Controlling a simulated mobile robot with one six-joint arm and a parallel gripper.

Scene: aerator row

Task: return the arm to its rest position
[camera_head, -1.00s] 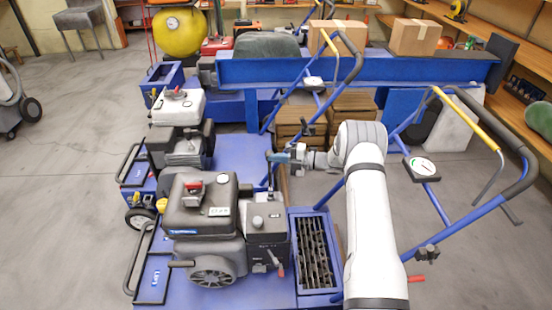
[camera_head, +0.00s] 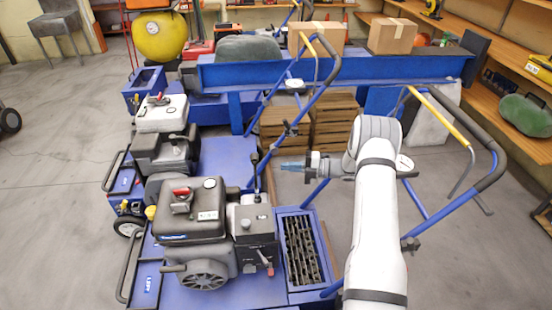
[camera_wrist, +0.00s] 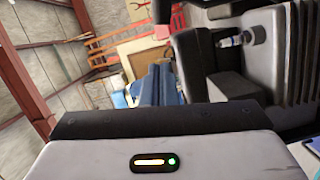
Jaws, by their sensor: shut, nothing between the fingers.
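My gripper (camera_head: 283,165) points left at the end of my white arm, with slim blue fingers that look closed and empty. It hangs in open air to the right of the upright black lever (camera_head: 256,170) on the nearest aerator (camera_head: 195,215), with a visible gap in the picture. In the wrist view, the blue fingers (camera_wrist: 160,88) show beyond the dark gripper body, with nothing seen between them. My arm reaches up from the lower right and bends at the top.
The aerator's blue handle with a yellow bar (camera_head: 440,115) stands close right of my arm. A blue beam (camera_head: 340,72) crosses behind, with wooden crates (camera_head: 333,125) below it. Shelves (camera_head: 500,75) line the right wall.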

